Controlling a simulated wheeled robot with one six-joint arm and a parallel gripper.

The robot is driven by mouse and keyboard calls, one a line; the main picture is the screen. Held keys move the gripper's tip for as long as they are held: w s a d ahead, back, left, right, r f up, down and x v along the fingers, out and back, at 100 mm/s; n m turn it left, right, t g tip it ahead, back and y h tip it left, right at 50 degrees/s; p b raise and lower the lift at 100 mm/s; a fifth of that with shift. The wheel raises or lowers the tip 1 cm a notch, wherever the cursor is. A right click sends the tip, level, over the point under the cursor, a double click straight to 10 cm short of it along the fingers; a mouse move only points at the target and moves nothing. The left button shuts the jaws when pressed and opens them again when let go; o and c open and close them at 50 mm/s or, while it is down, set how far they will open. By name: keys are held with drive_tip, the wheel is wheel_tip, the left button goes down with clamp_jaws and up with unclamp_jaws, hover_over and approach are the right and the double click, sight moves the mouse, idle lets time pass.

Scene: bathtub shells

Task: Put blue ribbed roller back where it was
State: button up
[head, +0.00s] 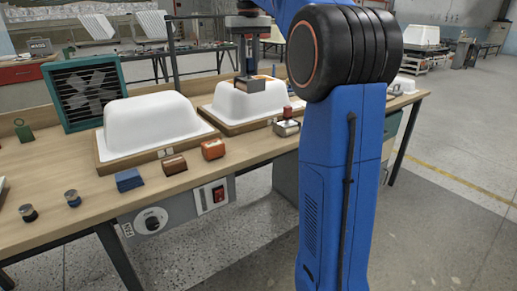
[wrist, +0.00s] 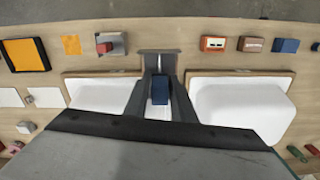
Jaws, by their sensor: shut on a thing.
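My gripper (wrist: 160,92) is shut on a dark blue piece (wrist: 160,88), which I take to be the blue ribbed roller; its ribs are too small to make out. In the wrist view it hangs between two white tub shells, the left one (wrist: 103,97) and the right one (wrist: 240,108). In the head view my gripper (head: 250,84) is over or in front of the farther white shell (head: 228,103), and the held piece cannot be made out there. The nearer shell (head: 152,122) sits on a wooden base.
Along the bench's front edge stand a blue block (head: 128,180), a brown block (head: 174,165), an orange block (head: 213,149) and a grey-and-red piece (head: 287,127). Two small dark cylinders (head: 72,198) stand at the left. A green-framed fan (head: 88,92) stands behind.

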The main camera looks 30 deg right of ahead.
sight(254, 79)
drive_tip(key=shift+s+f, duration=0.55)
drive_tip(key=shift+f, duration=2.5)
drive_tip(key=shift+s+f, duration=0.5)
drive_tip(key=shift+f, duration=2.5)
drive_tip(key=shift+s+f, duration=0.55)
drive_tip(key=shift+f, duration=2.5)
drive_tip(key=shift+f, duration=0.1)
drive_tip(key=o, duration=1)
wheel_tip(254, 79, up, 12)
drive_tip(key=shift+r, duration=0.15)
drive_tip(key=s+a+f+t, duration=0.1)
drive_tip(key=s+a+f, duration=0.4)
drive_tip(key=s+f, duration=0.3)
drive_tip(key=s+a+f+n+t, duration=0.1)
drive_tip(key=s+a+f+t, duration=0.1)
drive_tip(key=s+a+f, duration=0.3)
drive_tip(key=s+a+f+t, duration=0.1)
drive_tip(key=s+a+f, duration=0.5)
drive_tip(key=s+f, duration=0.5)
drive_tip(key=shift+s+f+t, duration=0.15)
drive_tip(key=shift+s+t, duration=0.05)
drive_tip(key=shift+s, duration=1.35)
drive_tip(key=shift+s+f+t, duration=0.1)
drive_tip(key=shift+s+t, duration=0.1)
drive_tip(key=shift+s, duration=1.3)
